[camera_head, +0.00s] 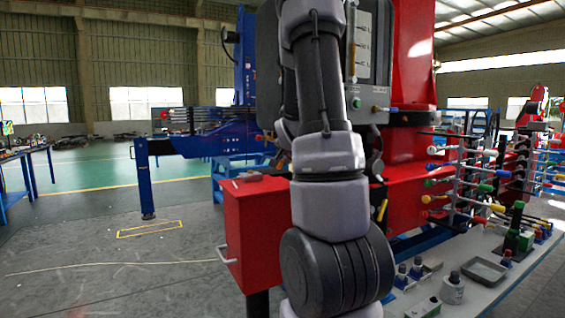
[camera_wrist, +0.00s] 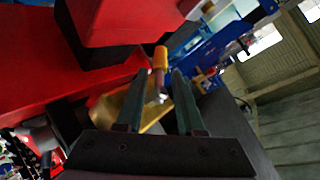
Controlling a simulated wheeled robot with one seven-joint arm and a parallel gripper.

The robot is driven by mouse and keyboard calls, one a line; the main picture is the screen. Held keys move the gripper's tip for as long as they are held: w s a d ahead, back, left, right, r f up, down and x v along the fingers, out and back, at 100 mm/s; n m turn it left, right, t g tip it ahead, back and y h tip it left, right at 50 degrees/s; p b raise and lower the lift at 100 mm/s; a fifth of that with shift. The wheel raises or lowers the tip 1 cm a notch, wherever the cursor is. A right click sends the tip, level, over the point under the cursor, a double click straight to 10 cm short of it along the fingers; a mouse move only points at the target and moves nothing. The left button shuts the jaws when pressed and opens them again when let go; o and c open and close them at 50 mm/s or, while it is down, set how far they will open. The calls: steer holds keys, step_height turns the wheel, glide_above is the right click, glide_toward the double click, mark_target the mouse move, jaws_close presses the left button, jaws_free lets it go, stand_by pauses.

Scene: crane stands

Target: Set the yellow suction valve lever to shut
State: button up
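The yellow-tipped lever (camera_wrist: 160,57) shows in the wrist view, with a darker stem running down to a pale metal end. It lines up with the gap between the fingertips of my gripper (camera_wrist: 161,78). The two fingers stand apart with a visible gap on either side of the lever, so my gripper looks open and holds nothing. I cannot tell how deep the lever sits between the fingers. In the head view, a small yellow piece (camera_head: 382,209) shows just right of my arm, perhaps the same lever. My arm hides the gripper there.
A red box (camera_head: 262,225) with a handle stands left of my arm. A red machine body (camera_head: 410,165) is behind and right. A rack of coloured levers (camera_head: 470,185) and a bench (camera_head: 510,285) with bottles and a tray (camera_head: 484,271) lie right. Left floor is open.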

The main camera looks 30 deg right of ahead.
steer(key=v, duration=0.7)
